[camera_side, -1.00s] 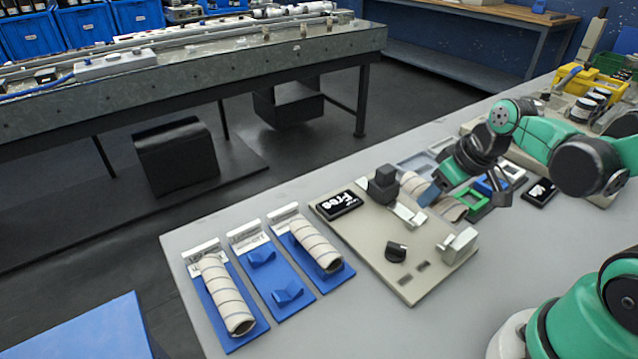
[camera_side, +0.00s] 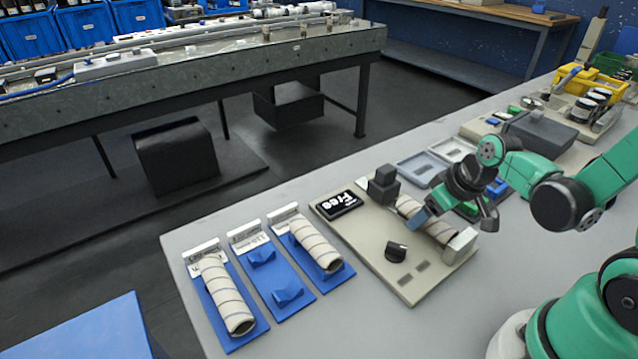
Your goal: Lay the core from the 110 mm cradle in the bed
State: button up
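A pale striped core (camera_side: 441,229) lies along the bed on the beige fixture plate (camera_side: 352,238), between a dark block (camera_side: 383,184) and a light grey block (camera_side: 460,246). My gripper (camera_side: 455,214) is at the core's middle, with one blue-tipped finger in front of it. Part of the core is hidden behind that finger. I cannot tell whether the fingers press on the core or whether it rests fully in the bed. The middle blue cradle (camera_side: 270,276), whose label seems to read 110, is empty.
Two other blue cradles hold striped cores, a left one (camera_side: 227,295) and a right one (camera_side: 316,245). A black sign (camera_side: 340,203) reading "Free" and a black knob (camera_side: 396,252) are on the plate. Grey trays (camera_side: 421,168) stand behind it. The table front is clear.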

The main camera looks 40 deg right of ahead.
jog(key=shift+r, duration=0.15)
jog(key=shift+v, duration=2.65)
jog(key=w+a+r+t, duration=0.2)
jog(key=a+r, duration=0.4)
jog(key=shift+w+a+t, duration=0.3)
jog(key=shift+w, duration=0.05)
